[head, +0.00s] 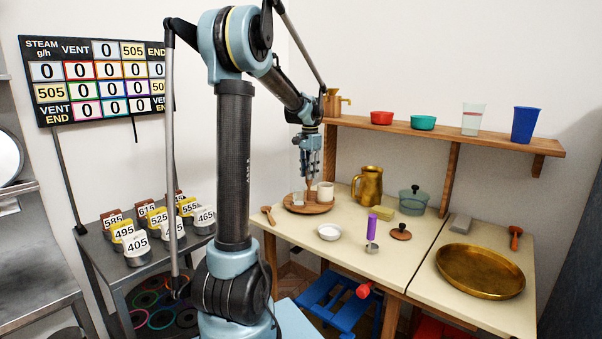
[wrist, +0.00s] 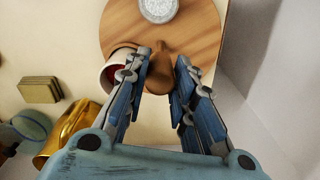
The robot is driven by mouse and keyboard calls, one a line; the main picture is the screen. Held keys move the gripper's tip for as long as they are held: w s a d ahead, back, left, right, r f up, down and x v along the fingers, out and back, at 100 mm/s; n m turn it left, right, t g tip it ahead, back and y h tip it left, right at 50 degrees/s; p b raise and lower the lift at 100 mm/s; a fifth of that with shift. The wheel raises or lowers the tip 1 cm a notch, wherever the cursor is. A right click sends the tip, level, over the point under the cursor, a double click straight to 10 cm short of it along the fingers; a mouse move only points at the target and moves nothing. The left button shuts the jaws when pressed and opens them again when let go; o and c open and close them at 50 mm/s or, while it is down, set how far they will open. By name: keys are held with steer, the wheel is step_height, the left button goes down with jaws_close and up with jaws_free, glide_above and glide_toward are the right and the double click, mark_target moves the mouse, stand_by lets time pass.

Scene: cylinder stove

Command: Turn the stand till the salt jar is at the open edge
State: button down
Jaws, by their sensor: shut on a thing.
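The stand (head: 322,208) is a round wooden disc at the back left of the cream table; it also shows in the wrist view (wrist: 202,30). A small jar with a pale, grainy top (wrist: 158,9) stands near its far side in the wrist view and looks like the salt jar. A white cup with dark red inside (wrist: 113,72) stands at the disc's left edge there. A brown wooden piece (wrist: 161,72) rises from the stand between my fingers. My gripper (wrist: 162,58) points down and is shut on this piece. In the head view my gripper (head: 309,177) is above the stand.
A brass jug (head: 370,185), a yellowish block (head: 384,211) and a green pot (head: 413,203) stand right of the stand. A shelf (head: 440,134) and wall are behind.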

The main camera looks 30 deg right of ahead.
steer(key=shift+w+r, duration=0.1)
steer(key=shift+w, duration=0.3)
steer(key=c, duration=1.5)
jaws_free()
steer(key=shift+o, duration=0.8)
steer(key=shift+s, duration=0.15)
step_height(320, 180, up, 12)
